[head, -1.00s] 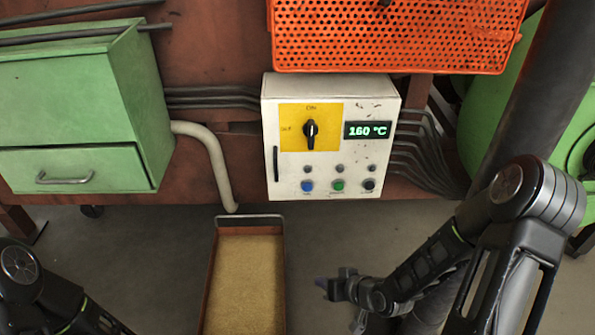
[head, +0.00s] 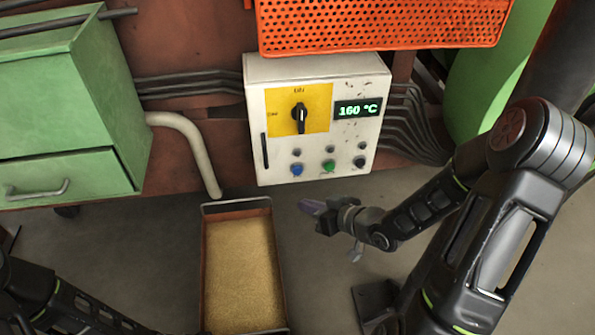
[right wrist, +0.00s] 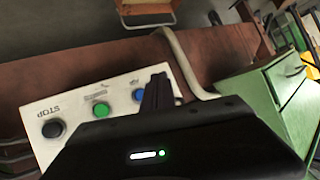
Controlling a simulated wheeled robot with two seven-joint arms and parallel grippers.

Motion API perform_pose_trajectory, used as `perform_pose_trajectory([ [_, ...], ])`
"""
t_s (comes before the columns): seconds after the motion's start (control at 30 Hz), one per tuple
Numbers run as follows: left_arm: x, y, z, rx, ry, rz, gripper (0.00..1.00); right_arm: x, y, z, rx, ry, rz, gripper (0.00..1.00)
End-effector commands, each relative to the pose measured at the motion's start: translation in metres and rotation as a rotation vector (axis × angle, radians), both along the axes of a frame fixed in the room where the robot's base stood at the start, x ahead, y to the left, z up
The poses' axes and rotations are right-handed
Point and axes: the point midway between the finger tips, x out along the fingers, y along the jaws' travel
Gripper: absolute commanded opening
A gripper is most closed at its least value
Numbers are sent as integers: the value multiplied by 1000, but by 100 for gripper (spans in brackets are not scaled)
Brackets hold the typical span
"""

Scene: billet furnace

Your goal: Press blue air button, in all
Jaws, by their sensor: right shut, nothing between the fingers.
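The blue air button (head: 297,169) is at the lower left of the white control box (head: 255,115), left of a green button (head: 328,166) and a black button (head: 360,162). In the right wrist view the blue button (right wrist: 138,95) shows just left of my right gripper's fingers (right wrist: 158,92), with the green button (right wrist: 101,110) further left. In the head view my right gripper (head: 312,207) is shut and empty, below the box and apart from the blue button. My left arm shows at the lower left, but its gripper is out of view.
A tray of yellow granules (head: 240,265) stands on the floor below the box. An orange perforated panel (head: 380,25) is above the box. A green cabinet with a drawer (head: 65,180) is at left, and a pale pipe (head: 195,155) bends down between it and the box.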

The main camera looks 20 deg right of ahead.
Motion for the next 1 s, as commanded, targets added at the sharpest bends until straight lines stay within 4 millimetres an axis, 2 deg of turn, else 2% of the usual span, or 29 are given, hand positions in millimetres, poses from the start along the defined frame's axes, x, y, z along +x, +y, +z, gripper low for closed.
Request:
perform_pose_trajectory([
  [0.4, 1, 1, -4, 2, -2, 3, 33, 50, -13, 0, 0, -2, 0, 0],
  [0.6, 1, 1, 0, 1, -1, 2, 33, 69, -17, 1, 1, 0, 1, 0],
  [1.0, 0, 0, 1, 0, 0, 0, 33, 77, -20, 0, 1, -1, -1, 0],
])
